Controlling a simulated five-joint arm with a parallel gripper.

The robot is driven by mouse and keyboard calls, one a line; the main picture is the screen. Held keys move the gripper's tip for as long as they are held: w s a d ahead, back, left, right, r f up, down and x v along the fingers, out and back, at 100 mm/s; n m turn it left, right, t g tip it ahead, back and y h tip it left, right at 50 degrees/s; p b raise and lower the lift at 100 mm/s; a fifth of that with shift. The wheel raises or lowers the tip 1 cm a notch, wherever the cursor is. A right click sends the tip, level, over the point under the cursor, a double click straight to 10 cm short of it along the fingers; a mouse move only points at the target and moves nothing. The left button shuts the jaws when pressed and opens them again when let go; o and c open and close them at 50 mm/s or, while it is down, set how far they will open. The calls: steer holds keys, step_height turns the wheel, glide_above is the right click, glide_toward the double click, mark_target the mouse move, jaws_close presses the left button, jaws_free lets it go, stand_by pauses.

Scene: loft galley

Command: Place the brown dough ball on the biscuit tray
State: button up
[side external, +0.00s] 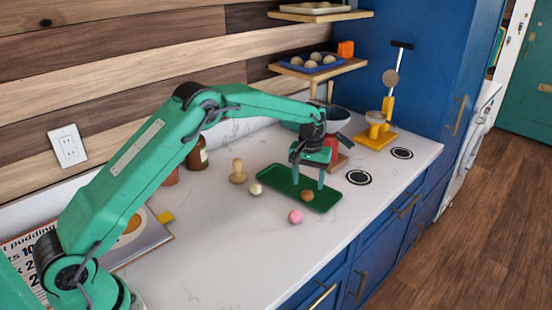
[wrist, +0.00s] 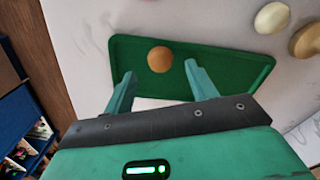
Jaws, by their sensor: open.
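The brown dough ball (side external: 307,195) rests on the green biscuit tray (side external: 274,181), towards the tray's front right part in the side external view. In the wrist view the ball (wrist: 160,59) shows against the green surface of the tray (wrist: 238,68). My gripper (side external: 307,184) is over the tray, pointing down. Its two fingers are spread apart and hold nothing. In the wrist view my gripper (wrist: 160,70) has a fingertip to each side of the ball, slightly behind it, with gaps between. Whether the fingertips touch the tray cannot be told.
A pink ball (side external: 295,216) lies just in front of the tray. A cream ball (side external: 255,189) and a wooden knobbed piece (side external: 238,172) stand left of it. A yellow stand (side external: 376,137) and black round discs (side external: 358,177) are to the right.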

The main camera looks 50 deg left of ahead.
mark_target(307, 197)
step_height(307, 197, up, 8)
steer(key=shift+f, duration=0.2)
stand_by(0.5)
steer(key=s+r+m+t, duration=0.2)
steer(key=s+r+t, duration=0.1)
steer(key=s+r, duration=1.4)
steer(key=s+f+m+t, duration=0.1)
steer(key=s+f, duration=0.1)
steer(key=s, duration=0.8)
steer(key=s+f+m+t, duration=0.1)
steer(key=s+f+m, duration=0.1)
steer(key=s, duration=0.9)
steer(key=shift+s+a+f+t, duration=0.2)
steer(key=shift+a+f+t, duration=0.1)
steer(key=shift+f, duration=0.35)
